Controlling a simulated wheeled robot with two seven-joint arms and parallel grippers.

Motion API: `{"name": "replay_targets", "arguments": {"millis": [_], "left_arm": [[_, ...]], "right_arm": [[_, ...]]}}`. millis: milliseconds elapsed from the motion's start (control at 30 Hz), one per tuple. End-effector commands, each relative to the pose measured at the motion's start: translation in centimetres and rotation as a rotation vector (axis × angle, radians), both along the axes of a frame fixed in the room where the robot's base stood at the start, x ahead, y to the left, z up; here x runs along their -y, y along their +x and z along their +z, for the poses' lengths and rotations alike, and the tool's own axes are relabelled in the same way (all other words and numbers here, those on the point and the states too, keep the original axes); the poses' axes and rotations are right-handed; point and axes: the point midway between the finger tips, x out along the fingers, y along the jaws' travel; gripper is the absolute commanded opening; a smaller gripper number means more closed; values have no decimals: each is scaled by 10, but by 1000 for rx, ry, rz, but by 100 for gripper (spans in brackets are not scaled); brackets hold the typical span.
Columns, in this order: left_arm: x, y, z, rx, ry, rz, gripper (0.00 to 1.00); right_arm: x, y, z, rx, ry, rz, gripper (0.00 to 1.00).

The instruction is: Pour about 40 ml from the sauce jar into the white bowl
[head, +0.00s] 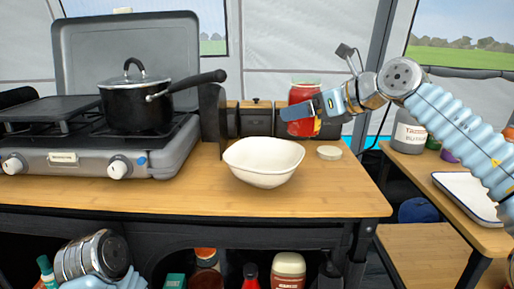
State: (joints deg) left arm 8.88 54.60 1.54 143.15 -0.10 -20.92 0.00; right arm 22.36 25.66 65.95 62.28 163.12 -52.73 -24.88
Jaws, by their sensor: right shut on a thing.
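The sauce jar (305,94) is a glass jar of red sauce. My right gripper (303,109) is shut around its middle, coming from the right. The jar is upright and seems lifted off the counter, just behind and right of the white bowl. The white bowl (264,176) stands upright on the wooden counter, near its front edge; most of its inside shows pale and no sauce can be made out in it. A part of my left arm shows at bottom left, but its fingers do not.
A round pale lid (329,153) lies on the counter right of the bowl. A camp stove (95,158) with a black pot (133,106) stands at left. Dark canisters (256,121) stand behind the bowl. A side table with a white tray (468,196) is at right.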

Motion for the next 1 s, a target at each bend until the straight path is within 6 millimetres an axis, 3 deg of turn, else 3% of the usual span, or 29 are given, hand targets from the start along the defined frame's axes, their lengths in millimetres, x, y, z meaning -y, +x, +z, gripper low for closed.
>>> {"name": "replay_targets", "arguments": {"millis": [467,1000], "left_arm": [[1,0,4,0,-1,-1,33],[2,0,25,-1,-3,-5,33]], "right_arm": [[-1,-2,5,25,-25,-1,23],[-11,-9,11,196,-271,2,23]]}}
